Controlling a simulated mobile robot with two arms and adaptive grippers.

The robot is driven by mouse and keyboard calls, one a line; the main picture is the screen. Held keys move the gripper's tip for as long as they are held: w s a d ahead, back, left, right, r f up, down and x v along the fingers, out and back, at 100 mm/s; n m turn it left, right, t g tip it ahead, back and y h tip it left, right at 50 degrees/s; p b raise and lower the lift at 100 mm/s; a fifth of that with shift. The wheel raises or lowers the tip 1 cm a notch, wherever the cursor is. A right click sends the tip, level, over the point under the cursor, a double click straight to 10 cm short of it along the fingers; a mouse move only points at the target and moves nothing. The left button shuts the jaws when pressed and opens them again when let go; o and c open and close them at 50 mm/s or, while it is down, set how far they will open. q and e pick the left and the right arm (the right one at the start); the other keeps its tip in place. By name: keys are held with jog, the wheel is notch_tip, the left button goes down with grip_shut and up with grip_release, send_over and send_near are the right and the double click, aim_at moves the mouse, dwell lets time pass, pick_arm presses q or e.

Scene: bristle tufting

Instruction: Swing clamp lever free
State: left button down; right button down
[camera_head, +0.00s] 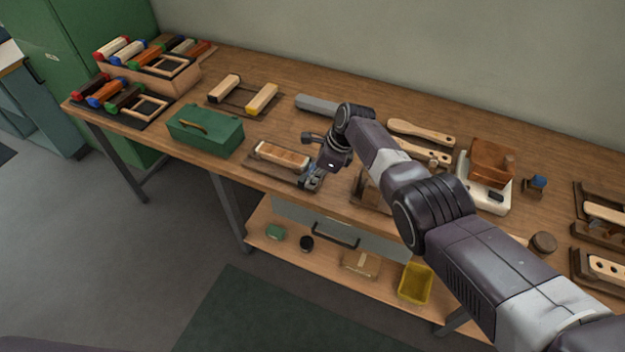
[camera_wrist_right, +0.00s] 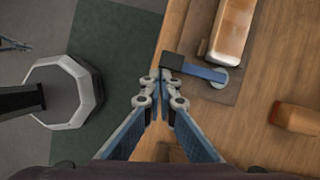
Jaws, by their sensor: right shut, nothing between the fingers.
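The clamp lever (camera_wrist_right: 203,69) is a blue-grey bar in the right wrist view. It has a dark block at its left end and a pale round pivot at its right end. In the head view the wooden block (camera_head: 282,155) lies near the table's front edge. My right gripper (camera_wrist_right: 161,80) is shut and empty, its fingertips right by the lever's dark end; I cannot tell whether they touch. In the head view my right gripper (camera_head: 311,182) partly hides the lever. My left gripper is out of view.
A green box (camera_head: 205,131) stands left of the clamp base. Wooden brush parts (camera_head: 422,132) and a white scale (camera_head: 483,193) with a brown bin lie to the right. A lower shelf holds a yellow bin (camera_head: 415,283). Floor is open in front of the bench.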

jog(key=shift+a+r, duration=0.15)
jog(key=shift+d+p, duration=0.2)
jog(key=shift+p, duration=0.1)
jog(key=d+p, duration=0.1)
jog(key=s+d+p, duration=0.1)
jog(key=d+p, duration=0.1)
jog(key=shift+s+d+r, duration=0.25)
jog(key=shift+d, duration=0.05)
jog(key=s+p+v, duration=0.1)
jog(key=p+v, duration=0.2)
jog(key=v, duration=0.6)
jog(key=shift+r, duration=0.1)
